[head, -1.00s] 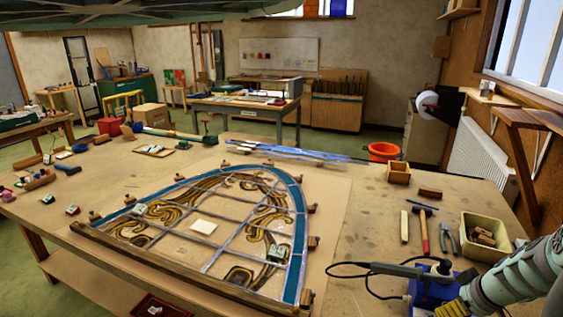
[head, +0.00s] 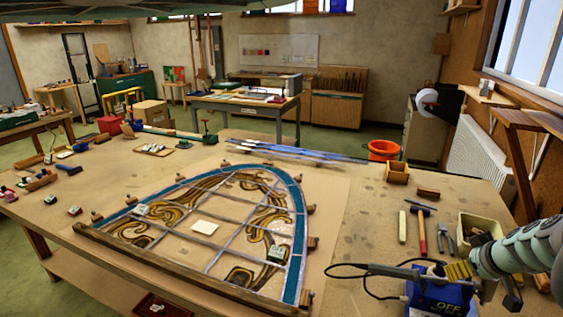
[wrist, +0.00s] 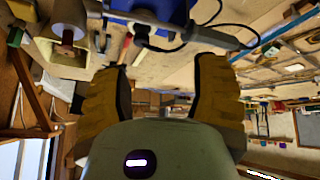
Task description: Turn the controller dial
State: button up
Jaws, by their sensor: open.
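The controller is a blue box (head: 425,295) marked "OFF" on its front, at the lower right of the head view. It also shows as a blue patch (wrist: 168,10) at the top of the wrist view. I cannot make out its dial clearly. My gripper (head: 458,272), with yellow fingers, is just above and right of the box. In the wrist view my gripper (wrist: 162,64) is open, with nothing between its fingers.
A stained-glass panel (head: 205,228) lies left of the controller on the bench (head: 365,215). A hammer (head: 422,232), pliers (head: 445,240) and a cream bin (head: 480,225) with small blocks stand behind it. The bench between panel and hammer is mostly clear.

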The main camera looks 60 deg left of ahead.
jog(key=w+a+r+m+t+p, duration=0.1)
jog(key=w+r+m+t+p, duration=0.3)
jog(key=w+r, duration=0.7)
jog(key=m+t, duration=0.2)
jog(key=t, duration=0.1)
jog(key=shift+w+a+r+p, duration=0.2)
jog(key=shift+w+a+p, duration=0.1)
jog(key=shift+w+p, duration=0.1)
